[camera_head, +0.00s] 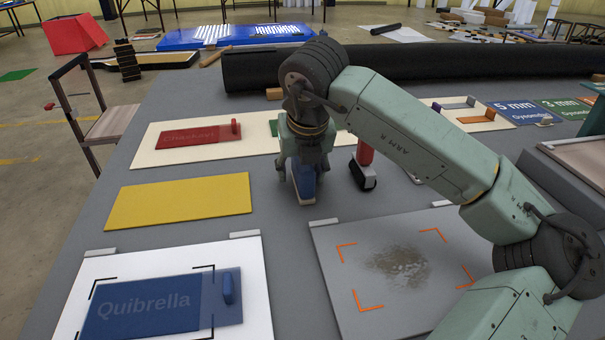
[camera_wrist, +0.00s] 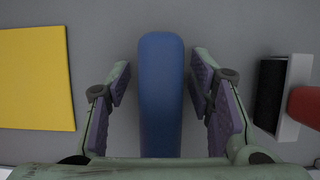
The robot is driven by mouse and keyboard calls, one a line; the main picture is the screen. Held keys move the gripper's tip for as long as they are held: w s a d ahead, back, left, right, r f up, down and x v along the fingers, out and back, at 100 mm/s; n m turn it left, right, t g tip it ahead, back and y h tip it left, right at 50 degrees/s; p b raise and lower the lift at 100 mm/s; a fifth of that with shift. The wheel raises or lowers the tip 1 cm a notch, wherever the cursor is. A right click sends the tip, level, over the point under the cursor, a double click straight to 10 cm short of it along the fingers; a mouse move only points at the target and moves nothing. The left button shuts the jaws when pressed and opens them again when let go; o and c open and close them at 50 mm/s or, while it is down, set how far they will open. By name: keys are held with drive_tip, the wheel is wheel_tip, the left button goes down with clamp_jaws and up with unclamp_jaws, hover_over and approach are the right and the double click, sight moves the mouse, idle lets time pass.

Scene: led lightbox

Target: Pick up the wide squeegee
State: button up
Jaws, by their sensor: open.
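My gripper (camera_head: 302,166) points down over a blue-handled tool (camera_head: 304,188) with a pale edge, on the grey table. In the wrist view the tool's long blue handle (camera_wrist: 161,105) lies between the two open fingers, with a visible gap on each side. The gripper hides much of this tool in the head view. To its right stands a red-handled tool (camera_head: 363,172) with a black and white head; it also shows at the right of the wrist view (camera_wrist: 302,103). I cannot tell for certain from its visible part whether the blue-handled tool is the wide squeegee.
A yellow sheet (camera_head: 180,202) lies left of my gripper. In front are a white board with a blue Quibrella panel (camera_head: 150,305) and a grey board with a smudge (camera_head: 340,290). A black roll (camera_head: 430,65) lies along the back. Bare table surrounds the blue-handled tool.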

drive_tip(key=shift+f+b, duration=0.15)
drive_tip(key=shift+b, duration=0.15)
drive_tip(key=shift+c, duration=0.2)
clamp_jaws()
idle(0.4)
